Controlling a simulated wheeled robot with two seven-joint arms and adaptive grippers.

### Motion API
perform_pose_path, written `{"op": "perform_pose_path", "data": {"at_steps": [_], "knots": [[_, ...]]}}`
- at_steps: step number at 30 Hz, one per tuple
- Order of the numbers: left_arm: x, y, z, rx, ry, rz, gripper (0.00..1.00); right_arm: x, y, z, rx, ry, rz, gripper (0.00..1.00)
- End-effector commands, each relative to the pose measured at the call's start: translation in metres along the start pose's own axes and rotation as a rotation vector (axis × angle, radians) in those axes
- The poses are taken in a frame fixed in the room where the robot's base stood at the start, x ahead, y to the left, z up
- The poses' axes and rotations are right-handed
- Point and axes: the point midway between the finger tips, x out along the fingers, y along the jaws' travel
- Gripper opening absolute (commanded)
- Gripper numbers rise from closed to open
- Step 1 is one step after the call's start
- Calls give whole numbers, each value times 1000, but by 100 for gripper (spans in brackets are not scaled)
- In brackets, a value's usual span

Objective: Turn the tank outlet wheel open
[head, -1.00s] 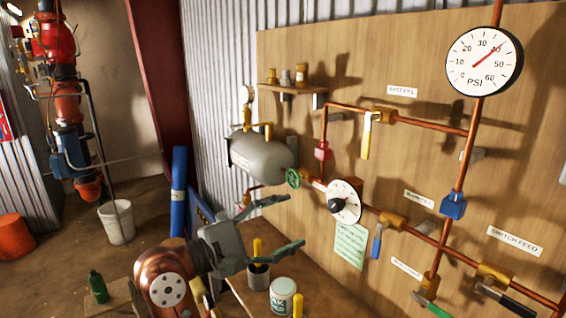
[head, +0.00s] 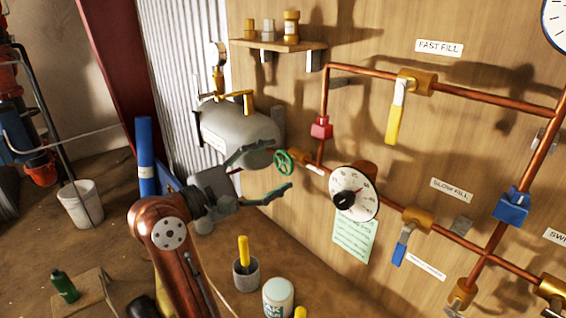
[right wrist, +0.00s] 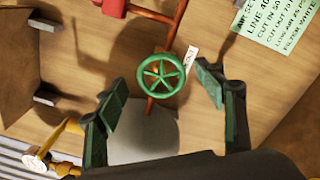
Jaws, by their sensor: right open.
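The tank outlet wheel is a small green spoked handwheel (head: 283,162) on the copper pipe at the right end of the grey tank (head: 232,128). In the right wrist view the green wheel (right wrist: 164,75) lies ahead, between and beyond my fingertips, with the tank end (right wrist: 142,130) below it. My right gripper (head: 278,170) is open, its two fingers spread around the wheel's direction in the head view. In the right wrist view the right gripper (right wrist: 160,95) holds nothing, and I see no finger touching the wheel. My left gripper is not in view.
A gauge with a black knob (head: 356,193) sits right of the wheel. A red valve block (head: 321,127) and a shelf with small fittings (head: 278,42) are above. A cup with a yellow handle (head: 246,272) and a white tin (head: 278,297) stand below.

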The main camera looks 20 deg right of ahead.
Motion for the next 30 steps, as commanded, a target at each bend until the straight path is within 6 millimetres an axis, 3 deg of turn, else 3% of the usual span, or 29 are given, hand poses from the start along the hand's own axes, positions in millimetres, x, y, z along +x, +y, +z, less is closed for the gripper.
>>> {"op": "perform_pose_path", "data": {"at_steps": [7, 18, 30], "knots": [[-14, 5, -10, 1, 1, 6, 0, 31, -1, -1, -1, -1, -1, 64], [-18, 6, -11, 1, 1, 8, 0, 35, 0, 0, 0, 0, 0, 63], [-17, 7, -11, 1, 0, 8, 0, 35, 0, 0, -1, 0, 0, 35]]}}
